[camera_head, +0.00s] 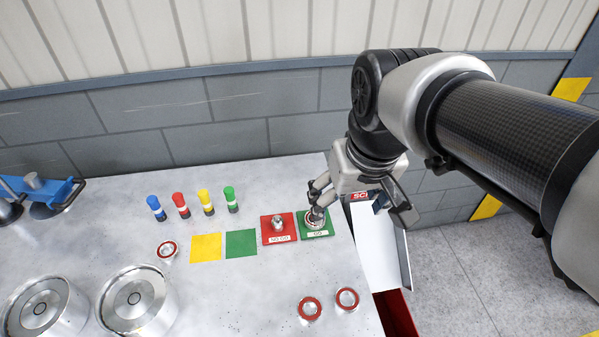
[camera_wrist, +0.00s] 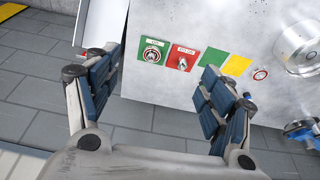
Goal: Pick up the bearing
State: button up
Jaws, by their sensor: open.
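Ring-shaped parts that look like bearings lie on the table: one with a red rim (camera_head: 167,249) left of the yellow square, and two more, a left one (camera_head: 310,308) and a right one (camera_head: 347,298), near the front edge. A silver round part (camera_wrist: 152,56) sits on the green GO plate (camera_head: 318,233); a finger partly covers it in the head view. I cannot tell which one the task means. My gripper (camera_head: 362,205) is open and empty above the table's right end. In the wrist view its fingers (camera_wrist: 158,68) are spread wide, with the plates beyond them.
A red NO GO plate (camera_head: 279,238) holds a metal piece (camera_head: 277,224). Yellow (camera_head: 206,247) and green (camera_head: 241,243) squares lie left of it. Several coloured plugs (camera_head: 181,206) stand behind. Large metal cylinders (camera_head: 135,301) fill the front left. A white panel (camera_head: 377,255) stands at the right edge.

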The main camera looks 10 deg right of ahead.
jog(key=w+f+g, duration=0.2)
jog(key=w+f, duration=0.5)
jog(key=w, duration=0.3)
jog(key=w+f+g, duration=0.1)
jog(key=w+f, duration=0.5)
jog(key=w, duration=0.5)
jog(key=shift+n, duration=0.3)
jog(key=f+b, duration=0.2)
jog(key=f, duration=0.4)
jog(key=f+b, duration=0.1)
jog(key=f, duration=0.5)
jog(key=shift+s+a+b, duration=0.15)
jog(key=shift+a+b, duration=0.05)
jog(key=shift+b, duration=0.2)
jog(key=f+b, duration=0.1)
jog(key=f, duration=0.1)
jog(key=f+b, duration=0.1)
jog(key=f, duration=0.2)
jog(key=shift+s+d+f, duration=0.1)
jog(key=shift+d+f, duration=0.1)
jog(key=shift+r, duration=0.1)
jog(key=shift+c, duration=0.4)
